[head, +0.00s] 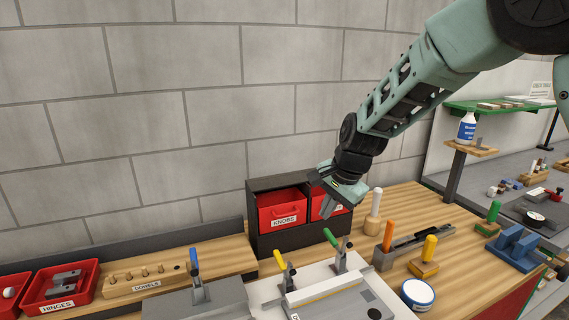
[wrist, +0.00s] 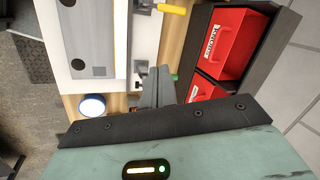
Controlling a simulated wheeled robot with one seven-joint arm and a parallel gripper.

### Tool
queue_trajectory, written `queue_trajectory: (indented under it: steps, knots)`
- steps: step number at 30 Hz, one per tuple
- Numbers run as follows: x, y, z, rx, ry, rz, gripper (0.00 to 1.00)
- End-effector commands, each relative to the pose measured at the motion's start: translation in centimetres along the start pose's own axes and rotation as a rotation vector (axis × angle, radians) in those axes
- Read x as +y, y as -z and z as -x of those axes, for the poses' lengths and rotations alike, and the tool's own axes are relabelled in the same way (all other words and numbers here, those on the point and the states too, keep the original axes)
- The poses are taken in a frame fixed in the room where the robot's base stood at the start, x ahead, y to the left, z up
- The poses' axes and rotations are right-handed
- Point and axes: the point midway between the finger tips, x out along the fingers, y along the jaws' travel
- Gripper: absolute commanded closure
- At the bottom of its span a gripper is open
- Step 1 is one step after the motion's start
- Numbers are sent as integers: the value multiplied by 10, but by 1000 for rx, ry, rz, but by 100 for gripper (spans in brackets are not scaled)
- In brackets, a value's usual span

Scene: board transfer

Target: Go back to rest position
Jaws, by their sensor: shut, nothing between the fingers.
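My gripper (head: 333,208) hangs from the green arm in the head view, in front of the right red bin of the dark cabinet and above the bench. Its fingers are together with nothing between them. In the wrist view the closed grey fingers of my gripper (wrist: 156,88) point over the bench, beside the red bins. No object is held.
A dark cabinet (head: 251,215) holds two red bins, one labelled KNOBS (head: 283,209). A white board (head: 262,291) with toggle clamps lies below my gripper. A white-handled tool (head: 374,205), an orange-handled tool (head: 388,237) and a round tin (head: 417,293) stand to the right.

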Motion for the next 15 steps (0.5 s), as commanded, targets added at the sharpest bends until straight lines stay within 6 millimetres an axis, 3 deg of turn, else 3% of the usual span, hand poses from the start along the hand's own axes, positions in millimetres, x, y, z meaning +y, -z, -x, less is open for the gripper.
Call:
queue_trajectory:
  steps: [1,3,7,9,12,15]
  knots:
    - [18,-36,5,-43,-12,128,100]
    - [43,-80,15,-95,-33,323,100]
    - [103,-151,33,-171,-72,703,100]
    - [140,-181,41,-201,-96,906,100]
    - [189,-209,48,-230,-135,1162,100]
    - [228,-224,52,-248,-173,1353,100]
